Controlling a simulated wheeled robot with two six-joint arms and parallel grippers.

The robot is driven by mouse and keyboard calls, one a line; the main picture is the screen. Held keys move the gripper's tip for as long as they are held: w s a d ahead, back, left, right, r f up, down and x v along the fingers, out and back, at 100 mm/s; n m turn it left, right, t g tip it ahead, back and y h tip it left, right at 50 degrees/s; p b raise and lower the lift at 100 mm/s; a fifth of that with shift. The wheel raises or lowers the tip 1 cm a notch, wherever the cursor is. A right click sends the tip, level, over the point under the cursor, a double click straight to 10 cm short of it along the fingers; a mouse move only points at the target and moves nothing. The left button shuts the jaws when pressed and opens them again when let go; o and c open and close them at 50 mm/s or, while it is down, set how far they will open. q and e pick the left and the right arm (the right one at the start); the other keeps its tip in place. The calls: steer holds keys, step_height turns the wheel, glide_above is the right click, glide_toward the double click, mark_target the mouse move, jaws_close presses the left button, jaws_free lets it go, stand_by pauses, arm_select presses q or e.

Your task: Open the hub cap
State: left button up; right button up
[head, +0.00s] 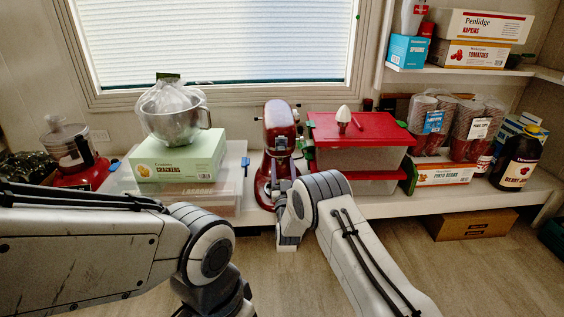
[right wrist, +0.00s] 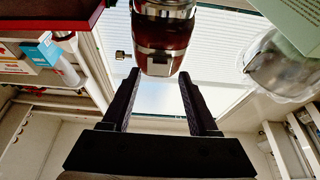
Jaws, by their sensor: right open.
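The red stand mixer (head: 278,145) stands on the low shelf below the window. Its head (right wrist: 163,30) hangs from the top of the right wrist view, which looks upside down. A dark, silver-edged piece on the head's front end looks like the hub cap (right wrist: 158,63), and it appears closed. A small brass-coloured knob (right wrist: 122,55) sticks out beside it. My right gripper (right wrist: 158,76) is open and empty, its fingertips apart in front of the mixer head, with no visible contact. My left arm enters the head view, but its gripper is not shown.
A green box (head: 178,158) with a metal bowl (head: 172,122) on top stands left of the mixer. Red-lidded bins (head: 358,150) stand close on its right. The floor in front is mostly clear.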

mark_target(282, 150)
steer(key=b+x, duration=0.1)
steer(key=x, duration=0.2)
steer(key=shift+w, duration=0.35)
steer(key=shift+w+r, duration=0.25)
steer(key=shift+w, duration=0.05)
jaws_close()
steer(key=r+g+p, duration=0.1)
steer(key=g+p, duration=0.1)
steer(key=p, duration=0.2)
steer(key=s+r+g+p, duration=0.1)
steer(key=g+p, duration=0.1)
steer(key=p, duration=0.3)
steer(key=s+g+p, duration=0.1)
steer(key=g+p, duration=0.1)
steer(key=p, duration=0.3)
steer(key=shift+s+r, duration=0.15)
steer(key=shift+r, duration=0.25)
steer(key=shift+s+g+p, duration=0.15)
steer(key=shift+g+p, duration=0.45)
steer(key=shift+p, duration=0.45)
steer(key=shift+f, duration=0.1)
jaws_free()
